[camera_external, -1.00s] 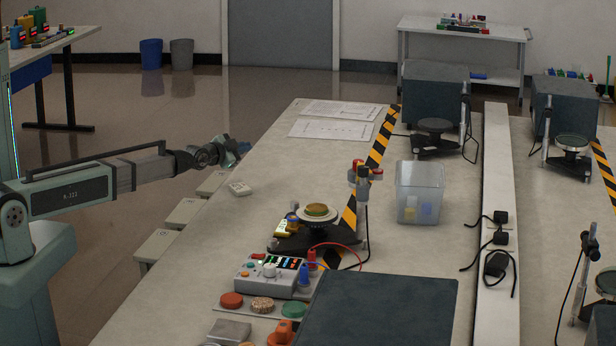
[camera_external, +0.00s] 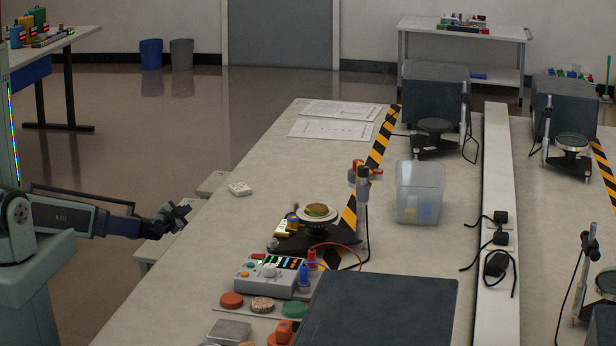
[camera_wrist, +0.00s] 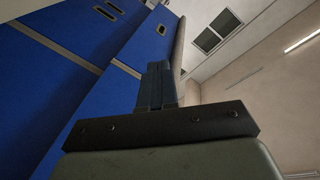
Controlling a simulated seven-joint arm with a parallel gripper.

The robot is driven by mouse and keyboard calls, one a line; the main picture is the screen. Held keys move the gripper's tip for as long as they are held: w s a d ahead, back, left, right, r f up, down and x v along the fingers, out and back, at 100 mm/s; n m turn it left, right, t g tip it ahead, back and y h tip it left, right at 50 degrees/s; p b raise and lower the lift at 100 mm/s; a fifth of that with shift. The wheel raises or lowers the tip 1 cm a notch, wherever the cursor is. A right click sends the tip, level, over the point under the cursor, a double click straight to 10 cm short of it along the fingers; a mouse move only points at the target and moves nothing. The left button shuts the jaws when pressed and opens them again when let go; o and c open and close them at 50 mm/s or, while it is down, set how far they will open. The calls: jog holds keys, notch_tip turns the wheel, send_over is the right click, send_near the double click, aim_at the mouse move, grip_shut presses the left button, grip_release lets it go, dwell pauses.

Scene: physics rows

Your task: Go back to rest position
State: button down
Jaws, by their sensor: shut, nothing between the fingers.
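My gripper (camera_external: 180,213) is at the end of my arm at the left, just off the left edge of the workbench (camera_external: 225,225). It is shut and empty. My arm is drawn in and low, reaching right from its base. In the wrist view my shut gripper fingers (camera_wrist: 158,84) stand together, with nothing between them. Behind them are blue panels (camera_wrist: 60,80), a pale wall and part of the ceiling.
Stools (camera_external: 212,184) stand along the bench's left edge, close to my gripper. A small white box (camera_external: 240,189) lies near that edge. A turntable device (camera_external: 317,212), a control box (camera_external: 268,277) and a clear bin (camera_external: 420,190) stand on the bench. Open floor lies beyond my arm.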

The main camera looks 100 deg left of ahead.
jog(key=w+d+f+n+t+h, duration=0.1)
jog(key=w+d+f+h, duration=0.3)
jog(key=w+d+f, duration=0.45)
jog(key=w+d+f+n+h, duration=0.1)
jog(key=w+d+f+h, duration=0.25)
jog(key=d+f, duration=0.45)
jog(key=w+d+f+n+g+h, duration=0.1)
jog(key=w+d+f+h, duration=0.2)
jog(key=d, duration=0.9)
jog(key=w+d+f+n+h, duration=0.2)
jog(key=d+f+h, duration=0.3)
jog(key=d, duration=0.5)
jog(key=s+d+f+n+g+h, duration=0.1)
jog(key=s+d+g+h, duration=0.15)
jog(key=d, duration=0.95)
jog(key=s+d+f+n+g+h, duration=0.1)
jog(key=s+d+f+g+h, duration=0.15)
jog(key=d, duration=0.95)
jog(key=s+d+r+m+g+y, duration=0.2)
jog(key=s+d+m, duration=0.3)
jog(key=d+m, duration=0.2)
jog(key=s+d+r+m+g+y, duration=0.2)
jog(key=s+d+m, duration=0.3)
jog(key=d, duration=0.5)
jog(key=shift+s+d+r+m+g, duration=0.4)
jog(key=shift+r+m+g, duration=0.15)
jog(key=shift+m, duration=0.45)
jog(key=c, duration=1.8)
grip_release()
